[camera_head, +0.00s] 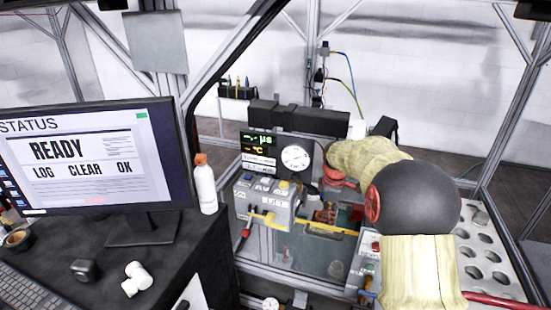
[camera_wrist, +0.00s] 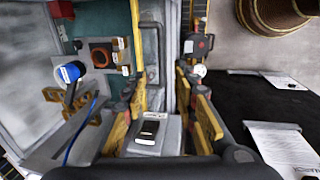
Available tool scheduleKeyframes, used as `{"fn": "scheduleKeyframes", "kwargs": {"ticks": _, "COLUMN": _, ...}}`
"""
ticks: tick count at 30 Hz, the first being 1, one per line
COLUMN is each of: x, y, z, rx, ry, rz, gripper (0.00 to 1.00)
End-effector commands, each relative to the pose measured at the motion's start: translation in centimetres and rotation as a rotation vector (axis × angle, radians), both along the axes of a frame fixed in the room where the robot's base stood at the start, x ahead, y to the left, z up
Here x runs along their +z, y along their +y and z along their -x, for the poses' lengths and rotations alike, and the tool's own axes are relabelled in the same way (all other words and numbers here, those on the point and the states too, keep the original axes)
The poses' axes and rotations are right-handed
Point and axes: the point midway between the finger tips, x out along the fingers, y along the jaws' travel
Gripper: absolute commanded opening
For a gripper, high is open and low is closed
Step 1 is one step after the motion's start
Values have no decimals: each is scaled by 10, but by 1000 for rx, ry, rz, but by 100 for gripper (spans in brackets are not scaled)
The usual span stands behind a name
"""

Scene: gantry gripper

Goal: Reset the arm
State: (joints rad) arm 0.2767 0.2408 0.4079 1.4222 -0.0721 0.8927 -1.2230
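My arm (camera_head: 418,265), with cream sleeves and a dark grey ball-shaped elbow, rises at the right of the head view and bends left over the workstation. My gripper (camera_wrist: 161,92) shows in the wrist view as two yellow-and-black fingers, spread apart with nothing held between them. A grey box with a pale label (camera_wrist: 150,130) shows in the gap between the fingers; I cannot tell how far below it is. In the head view the gripper is hard to make out among the machine parts.
A monitor (camera_head: 90,160) reads READY, LOG, CLEAR, OK. A white bottle (camera_head: 205,188) stands beside it on the dark desk (camera_head: 190,255). A grey control box (camera_head: 262,198) and a round dial (camera_head: 295,157) sit left of my arm. A holed tray (camera_head: 490,282) lies right. Metal frame posts surround the station.

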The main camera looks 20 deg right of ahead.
Motion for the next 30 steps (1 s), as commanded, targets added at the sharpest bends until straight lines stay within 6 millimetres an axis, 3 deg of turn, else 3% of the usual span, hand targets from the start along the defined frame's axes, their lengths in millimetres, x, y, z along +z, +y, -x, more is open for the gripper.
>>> {"fn": "scheduleKeyframes", "kwargs": {"ticks": 8, "x": -2, "y": 1, "z": 2, "rx": -167, "ry": -13, "rz": -29, "gripper": 29}}
{"fn": "scheduleKeyframes", "kwargs": {"ticks": 11, "x": -19, "y": 7, "z": 20, "rx": -301, "ry": 16, "rz": -58, "gripper": 29}}
{"fn": "scheduleKeyframes", "kwargs": {"ticks": 13, "x": -27, "y": 13, "z": 37, "rx": -398, "ry": 35, "rz": -77, "gripper": 29}}
{"fn": "scheduleKeyframes", "kwargs": {"ticks": 17, "x": -21, "y": 29, "z": 73, "rx": -574, "ry": 44, "rz": -106, "gripper": 29}}
{"fn": "scheduleKeyframes", "kwargs": {"ticks": 30, "x": 37, "y": 112, "z": 215, "rx": -992, "ry": -52, "rz": -202, "gripper": 29}}
